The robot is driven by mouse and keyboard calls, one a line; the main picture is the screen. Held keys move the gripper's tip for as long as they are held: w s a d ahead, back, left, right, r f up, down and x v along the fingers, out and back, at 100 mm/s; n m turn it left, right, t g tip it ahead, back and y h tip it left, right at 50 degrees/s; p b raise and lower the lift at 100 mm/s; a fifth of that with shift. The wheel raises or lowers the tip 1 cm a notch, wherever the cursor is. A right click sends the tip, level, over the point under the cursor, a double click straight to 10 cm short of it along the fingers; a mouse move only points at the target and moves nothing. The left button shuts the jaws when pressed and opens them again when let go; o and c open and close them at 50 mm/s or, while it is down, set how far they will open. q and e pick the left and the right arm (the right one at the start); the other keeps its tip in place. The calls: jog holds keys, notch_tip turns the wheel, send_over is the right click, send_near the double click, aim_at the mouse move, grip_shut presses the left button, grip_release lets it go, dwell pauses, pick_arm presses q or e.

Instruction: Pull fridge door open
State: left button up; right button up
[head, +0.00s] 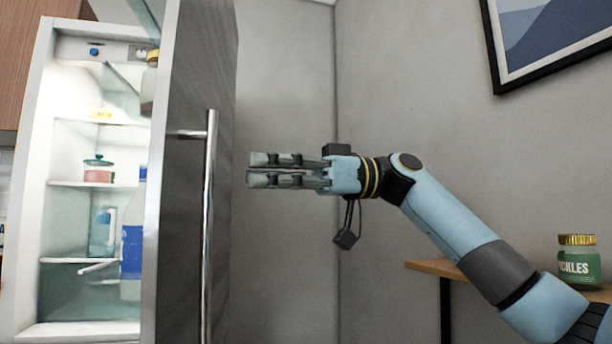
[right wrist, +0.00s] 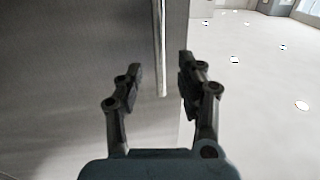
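The fridge door (head: 190,80) stands open in the head view, its dark grey front turned to the right. A long vertical silver handle (head: 209,230) is on that front. The lit white fridge interior (head: 65,150) shows to the left of the door. My right gripper (head: 250,170) is just right of the handle, apart from it, with its fingers pointing left. In the right wrist view my right gripper (right wrist: 160,80) is open and empty, with the handle (right wrist: 160,40) ahead of the gap between its fingertips. My left gripper is not in view.
Jars and bottles stand on the fridge shelves, including a blue-labelled bottle (head: 133,235). A pickle jar (head: 578,262) stands on a wooden shelf (head: 430,268) at the right, near my right arm. The grey wall (head: 290,90) lies behind; open floor (right wrist: 265,90) shows in the wrist view.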

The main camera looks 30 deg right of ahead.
jog(key=v, duration=0.8)
jog(key=shift+d, duration=0.15)
